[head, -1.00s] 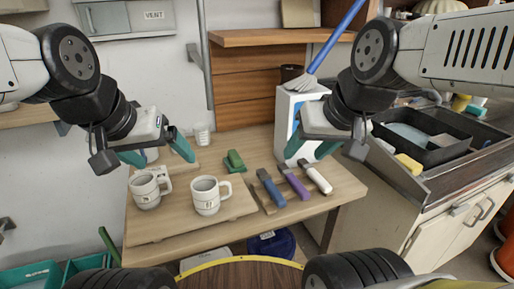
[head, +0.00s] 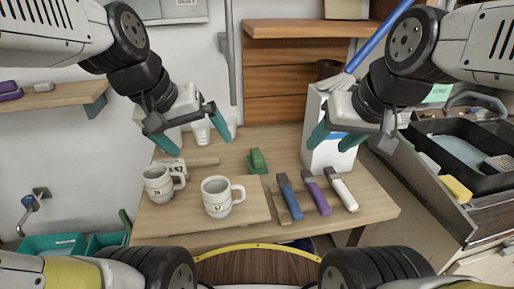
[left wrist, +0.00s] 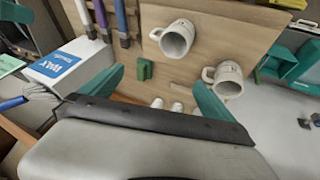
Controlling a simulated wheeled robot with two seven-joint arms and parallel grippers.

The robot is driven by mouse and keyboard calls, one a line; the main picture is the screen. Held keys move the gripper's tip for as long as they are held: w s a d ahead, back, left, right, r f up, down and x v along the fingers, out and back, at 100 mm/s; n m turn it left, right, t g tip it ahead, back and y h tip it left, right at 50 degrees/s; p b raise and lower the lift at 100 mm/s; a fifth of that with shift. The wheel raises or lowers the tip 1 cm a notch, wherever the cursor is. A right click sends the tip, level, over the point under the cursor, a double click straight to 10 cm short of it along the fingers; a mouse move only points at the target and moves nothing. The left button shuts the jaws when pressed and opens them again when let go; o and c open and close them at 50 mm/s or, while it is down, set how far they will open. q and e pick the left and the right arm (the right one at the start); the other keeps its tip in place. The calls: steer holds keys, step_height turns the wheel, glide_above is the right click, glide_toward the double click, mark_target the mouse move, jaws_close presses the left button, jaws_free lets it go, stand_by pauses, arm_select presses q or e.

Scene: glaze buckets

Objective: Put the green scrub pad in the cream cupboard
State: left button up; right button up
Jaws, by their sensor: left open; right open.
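A small green block (head: 257,161), which looks like the scrub pad, sits on the wooden table behind the mugs and handled tools. It also shows in the left wrist view (left wrist: 145,69), between my left fingertips in the picture but apart from them. My left gripper (head: 187,133) is open and empty, above the table's back left. My right gripper (head: 340,140) is open and empty, in front of the white box. A pale cupboard front (head: 492,264) under the sink at lower right may be the cream cupboard; its doors are mostly cut off.
Two white mugs (head: 217,197) stand at the front left of the table. Blue, purple and white handled tools (head: 317,196) lie right of them. A white box (head: 338,160) stands at the back right. A yellow sponge (head: 455,188) lies by the dark sink tray (head: 490,181).

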mark_target(252, 156)
arm_select(q)
steer(key=w+d+f+n+h, duration=0.2)
steer(key=w+f+n+h, duration=0.1)
steer(key=w+f+n, duration=0.3)
steer(key=w+d+f+n+g+h, duration=0.1)
steer(key=w+d+f+n+h, duration=0.2)
steer(key=w+f+n, duration=0.3)
steer(key=w+d+f+n+g+h, duration=0.1)
steer(key=w+d+f+n+h, duration=0.1)
steer(key=w+f+n+h, duration=0.2)
steer(key=shift+w+d+f+n, duration=0.1)
steer(key=shift+w+f+n, duration=0.45)
steer(key=shift+w+f, duration=0.65)
steer(key=shift+w+d+f+n, duration=0.1)
steer(key=shift+w+f+n, duration=0.5)
steer(key=shift+w, duration=1.05)
steer(key=shift+w+d+f+n, duration=0.1)
steer(key=shift+w+f+n, duration=0.35)
steer(key=shift+w+f, duration=0.8)
steer(key=shift+w+x, duration=0.2)
steer(key=shift+x, duration=1.2)
steer(key=x, duration=0.5)
steer(key=shift+w+d+r, duration=0.1)
steer(key=shift+w+r, duration=0.1)
steer(key=shift+r, duration=0.2)
steer(key=c, duration=1.4)
steer(key=shift+c, duration=0.2)
steer(key=shift+r, duration=0.1)
